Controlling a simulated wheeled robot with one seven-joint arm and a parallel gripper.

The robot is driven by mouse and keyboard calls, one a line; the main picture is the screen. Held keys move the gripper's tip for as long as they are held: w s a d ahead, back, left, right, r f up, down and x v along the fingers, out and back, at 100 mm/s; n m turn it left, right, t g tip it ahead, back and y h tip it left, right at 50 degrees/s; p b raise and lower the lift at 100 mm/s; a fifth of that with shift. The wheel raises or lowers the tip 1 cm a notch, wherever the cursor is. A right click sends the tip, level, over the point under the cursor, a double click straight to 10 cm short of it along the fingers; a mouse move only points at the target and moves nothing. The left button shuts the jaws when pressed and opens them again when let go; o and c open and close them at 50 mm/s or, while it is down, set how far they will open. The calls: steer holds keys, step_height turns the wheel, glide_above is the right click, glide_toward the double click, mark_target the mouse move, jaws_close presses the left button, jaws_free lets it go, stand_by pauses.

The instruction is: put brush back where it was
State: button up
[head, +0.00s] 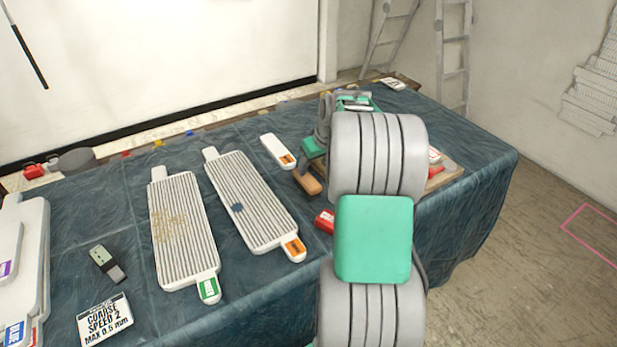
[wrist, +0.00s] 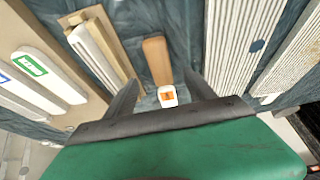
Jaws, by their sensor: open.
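A brown wooden block (head: 308,184), which looks like the brush, lies on the blue-cloth table (head: 130,185) beside the right ribbed panel; no bristles show. In the wrist view the brush (wrist: 157,60) lies just beyond the fingertips, not between them. My gripper (head: 303,168) is low over the table, its green body partly hidden behind my arm. In the wrist view my gripper (wrist: 160,88) is open, with dark fingers spread apart. A white paddle's orange-labelled end (wrist: 168,96) shows between the fingers; I see no grip on it. I cannot tell whether a finger touches the brush.
Two ribbed panels (head: 250,200) (head: 175,235) lie left of the brush. A red item (head: 325,220) sits near my arm. A wooden tray (head: 447,172) with panels is at the right. A green-and-dark item (head: 107,263) and a label card (head: 105,320) lie front left, with bare cloth around.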

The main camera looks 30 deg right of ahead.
steer(key=s+a+r, duration=0.3)
steer(key=a, duration=0.5)
steer(key=s+a+r, duration=0.2)
steer(key=a, duration=0.6)
steer(key=s+a+f+g, duration=0.1)
steer(key=s+a, duration=1.2)
steer(key=s, duration=0.3)
steer(key=shift+f+n, duration=0.15)
steer(key=shift+n, duration=0.25)
